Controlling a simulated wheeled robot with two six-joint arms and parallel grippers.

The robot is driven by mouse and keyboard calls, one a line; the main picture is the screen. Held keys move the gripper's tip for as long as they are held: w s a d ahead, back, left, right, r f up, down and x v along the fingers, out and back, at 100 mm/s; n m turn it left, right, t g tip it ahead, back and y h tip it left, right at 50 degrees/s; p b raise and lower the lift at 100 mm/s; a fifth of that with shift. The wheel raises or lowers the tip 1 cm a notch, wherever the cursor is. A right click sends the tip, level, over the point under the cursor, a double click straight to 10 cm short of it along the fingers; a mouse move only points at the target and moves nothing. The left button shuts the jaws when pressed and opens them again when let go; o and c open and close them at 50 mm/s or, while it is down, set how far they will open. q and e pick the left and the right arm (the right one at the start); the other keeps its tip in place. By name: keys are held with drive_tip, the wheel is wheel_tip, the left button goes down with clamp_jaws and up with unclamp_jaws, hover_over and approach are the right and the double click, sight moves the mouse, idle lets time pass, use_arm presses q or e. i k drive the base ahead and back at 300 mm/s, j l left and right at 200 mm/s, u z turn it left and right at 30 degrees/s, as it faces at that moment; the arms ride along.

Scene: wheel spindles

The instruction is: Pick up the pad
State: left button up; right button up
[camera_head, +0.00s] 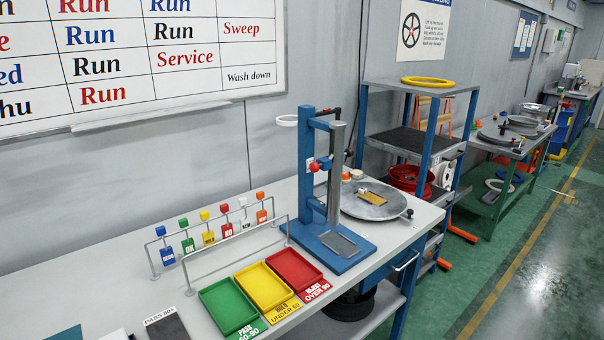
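No single thing is clearly marked as the pad. A small tan rectangular piece (372,199) lies flat on a round grey plate (352,206) at the table's right end. A dark grey rectangular piece (168,329) lies at the bottom edge beside a "PASS" label, partly cut off. A teal flat piece (66,335) is also cut off at the bottom left. A grey slab (341,243) sits on the base of the blue stand (305,180). Neither of my grippers shows.
Green (228,306), yellow (262,287) and red (294,268) trays stand in a row, appearing empty. Behind them a rail rack holds several coloured tags (209,237). A blue-framed shelf unit (426,143) stands past the table's right end. The table's left part is mostly clear.

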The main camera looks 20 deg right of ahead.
sight(346, 179)
drive_tip(key=i+l+u, duration=0.15)
drive_tip(key=l, duration=0.4)
drive_tip(key=i+l+u, duration=0.15)
drive_tip(key=l, duration=0.4)
drive_tip(key=i+l+u, duration=0.2)
drive_tip(key=l, duration=0.35)
drive_tip(key=l+u, duration=0.15)
drive_tip(key=l, duration=0.4)
